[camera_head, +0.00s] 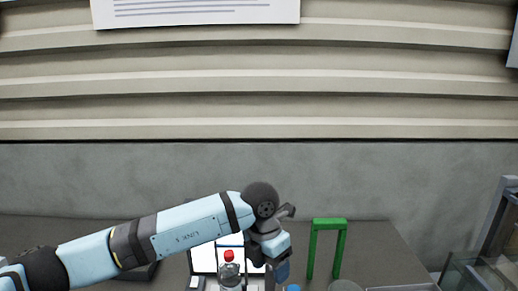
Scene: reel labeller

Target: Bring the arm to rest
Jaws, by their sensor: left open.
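My left arm comes in from the left, stretches across the bench and bends down at a dark wrist joint. My left gripper (283,270) points down near the bottom middle of the picture, open; I see nothing held in it. Its fingertips are small and partly lost at the lower edge. My right gripper is not in view.
A white panel (203,262) stands behind the bottle, partly hidden by my arm. A grey tray (402,288) is cut off at the bottom edge. A glass-sided case (470,275) stands at the right. The grey bench top (385,250) is clear right of the green frame.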

